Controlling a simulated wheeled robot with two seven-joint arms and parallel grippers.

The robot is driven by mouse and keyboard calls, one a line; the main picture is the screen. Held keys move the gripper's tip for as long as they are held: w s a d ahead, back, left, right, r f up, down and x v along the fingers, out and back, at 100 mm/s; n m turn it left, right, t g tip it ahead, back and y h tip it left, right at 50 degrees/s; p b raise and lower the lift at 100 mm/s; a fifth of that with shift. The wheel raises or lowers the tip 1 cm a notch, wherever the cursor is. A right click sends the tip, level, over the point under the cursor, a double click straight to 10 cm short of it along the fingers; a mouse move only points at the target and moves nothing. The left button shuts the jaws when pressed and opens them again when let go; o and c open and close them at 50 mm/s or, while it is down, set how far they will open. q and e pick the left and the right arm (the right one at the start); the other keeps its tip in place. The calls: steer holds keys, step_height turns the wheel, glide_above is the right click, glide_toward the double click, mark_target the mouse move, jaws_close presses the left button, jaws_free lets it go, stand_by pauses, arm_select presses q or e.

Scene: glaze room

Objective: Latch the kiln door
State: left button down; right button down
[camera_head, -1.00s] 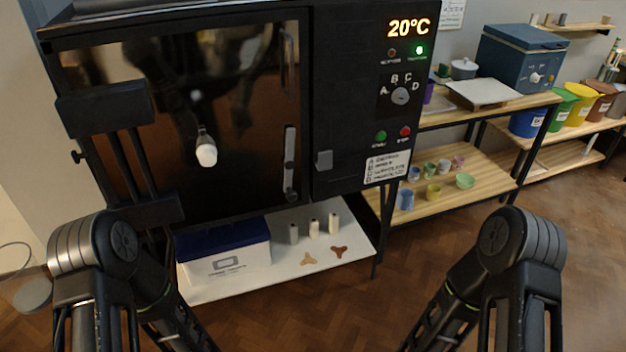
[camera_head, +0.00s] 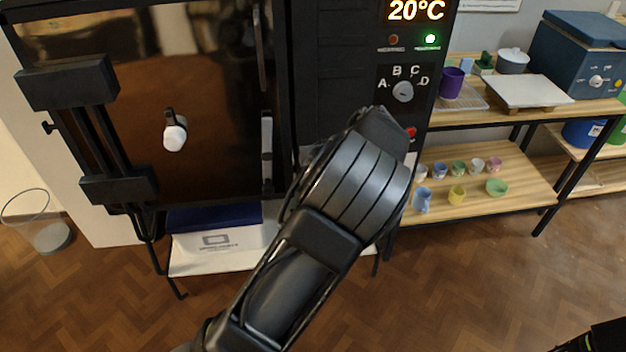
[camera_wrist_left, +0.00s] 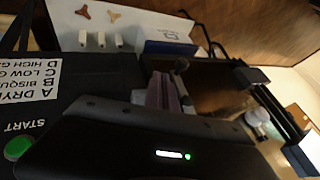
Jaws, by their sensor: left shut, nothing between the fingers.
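The kiln door (camera_head: 100,165) is a dark, glossy panel at the left in the head view and looks closed. A grey upright latch lever (camera_head: 267,150) sits near its right edge, below a long bar handle (camera_head: 261,45). My left arm crosses in front of the kiln body and hides the catch area right of the lever. My left gripper is hidden behind that arm in the head view. In the left wrist view my left gripper (camera_wrist_left: 166,92) is shut and empty, close to the door's latch side; I cannot tell whether it touches the lever.
The control panel (camera_head: 405,65) reads 20°C with a green light. A white plug (camera_head: 174,135) juts from the door, and black hinge brackets (camera_head: 65,82) stick out left. A wooden shelf (camera_head: 530,180) with small cups stands right. The floor in front is clear.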

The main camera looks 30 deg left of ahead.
arm_select(q)
steer(key=shift+w+r, duration=0.1)
steer(key=shift+r, duration=0.15)
steer(key=s+a+f+p, duration=0.1)
steer(key=a+f+p, duration=0.2)
steer(key=a+f, duration=0.5)
steer(key=shift+s+a+f+p, duration=0.3)
steer(key=shift+a+p, duration=0.1)
steer(key=shift+a, duration=0.2)
stand_by(0.3)
